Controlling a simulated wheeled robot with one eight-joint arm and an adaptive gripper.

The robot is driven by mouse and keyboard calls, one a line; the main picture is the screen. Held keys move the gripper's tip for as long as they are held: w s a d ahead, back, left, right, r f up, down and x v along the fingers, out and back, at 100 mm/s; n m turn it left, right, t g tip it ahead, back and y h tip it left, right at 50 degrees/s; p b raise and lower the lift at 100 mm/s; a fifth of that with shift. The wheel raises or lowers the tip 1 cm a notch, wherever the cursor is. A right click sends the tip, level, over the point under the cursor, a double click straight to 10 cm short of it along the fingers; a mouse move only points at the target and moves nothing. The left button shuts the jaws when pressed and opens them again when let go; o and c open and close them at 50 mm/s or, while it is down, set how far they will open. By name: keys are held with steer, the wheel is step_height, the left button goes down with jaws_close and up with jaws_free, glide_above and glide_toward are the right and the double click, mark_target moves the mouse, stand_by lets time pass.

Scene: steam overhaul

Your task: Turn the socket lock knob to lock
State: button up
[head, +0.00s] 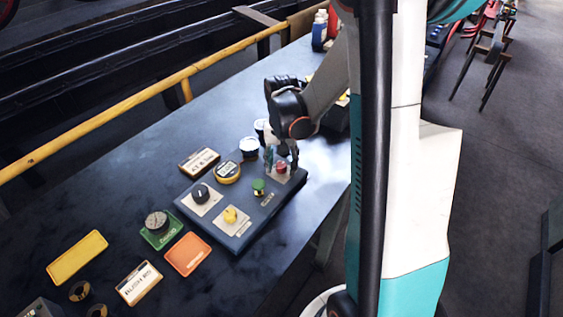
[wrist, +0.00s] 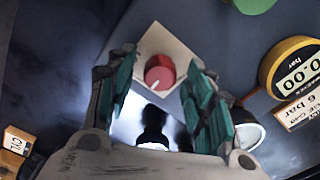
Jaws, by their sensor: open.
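The panel's labels are too small to read, so I cannot tell which knob is the socket lock. My gripper (head: 281,156) is over the red knob, pointing down. In the wrist view my gripper (wrist: 158,62) is open, its teal-padded fingers on either side of the red knob (wrist: 159,73). The knob has a white mark. I see no finger contact.
White-topped jars (head: 249,147) stand behind. Yellow (head: 77,257) and orange (head: 187,254) trays lie at left. A yellow rail (head: 90,125) runs along the far edge.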

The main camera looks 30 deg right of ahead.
mark_target(281, 164)
steer(key=shift+r, duration=0.1)
step_height(281, 164, up, 12)
stand_by(0.5)
stand_by(0.4)
